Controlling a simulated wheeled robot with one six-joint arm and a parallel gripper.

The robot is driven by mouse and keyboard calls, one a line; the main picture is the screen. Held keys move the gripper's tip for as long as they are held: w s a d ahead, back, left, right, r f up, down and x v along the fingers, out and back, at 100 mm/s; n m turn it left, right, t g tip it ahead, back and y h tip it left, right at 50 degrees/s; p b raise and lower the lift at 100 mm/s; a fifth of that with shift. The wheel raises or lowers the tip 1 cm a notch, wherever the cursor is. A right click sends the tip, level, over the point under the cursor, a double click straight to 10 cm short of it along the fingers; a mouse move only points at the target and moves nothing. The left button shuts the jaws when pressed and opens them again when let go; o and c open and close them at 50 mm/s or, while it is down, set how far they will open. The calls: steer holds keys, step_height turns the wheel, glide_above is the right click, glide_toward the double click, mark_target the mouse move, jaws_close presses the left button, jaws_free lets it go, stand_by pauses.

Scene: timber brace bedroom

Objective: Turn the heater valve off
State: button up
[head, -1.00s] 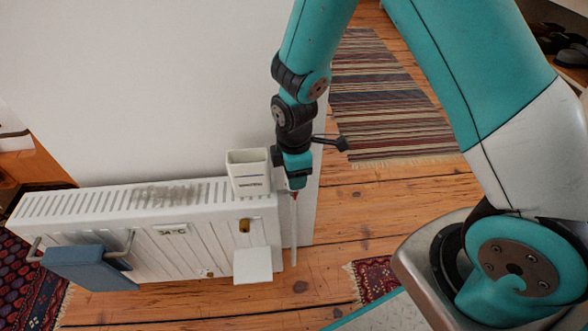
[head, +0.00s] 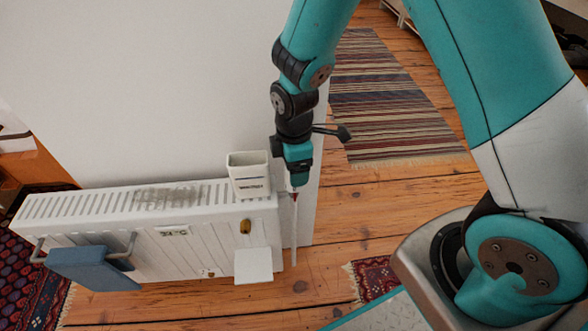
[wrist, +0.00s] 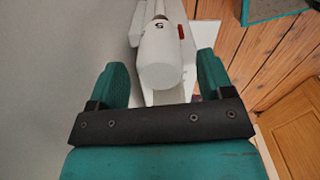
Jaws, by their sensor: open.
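The heater is a white ribbed radiator (head: 190,245) against the wall in the head view. Its valve is at the right end, above a thin white upright pipe (head: 294,240), and is mostly hidden by my gripper (head: 296,184). In the wrist view the valve head (wrist: 158,62) is a white rounded knob with a dark numeral, which looks like a 5, and a red mark beside it. My gripper (wrist: 162,80) is open, with one teal finger on each side of the knob.
A white open box (head: 249,183) sits on the radiator's right top, close to my gripper. A blue cloth (head: 90,268) hangs on a rail at the left. The wall (head: 160,90) is close behind. Wooden floor and a striped rug (head: 385,95) lie to the right.

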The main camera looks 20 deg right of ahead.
step_height(320, 180, up, 14)
steer(key=p, duration=0.3)
steer(key=shift+p, duration=0.4)
steer(key=s+a+r+m+y, duration=0.2)
steer(key=s+r+m, duration=0.2)
steer(key=s+r, duration=0.4)
steer(key=s+a+r+m+y, duration=0.2)
steer(key=s+a+r+m, duration=0.15)
steer(key=s+r, duration=0.45)
step_height(320, 180, up, 23)
steer(key=s+m+p, duration=0.1)
steer(key=s+p, duration=0.1)
steer(key=p, duration=2.2)
steer(key=shift+s+d+p, duration=0.25)
steer(key=shift+d+p, duration=0.1)
steer(key=shift+d, duration=0.05)
steer(key=shift+m, duration=0.25)
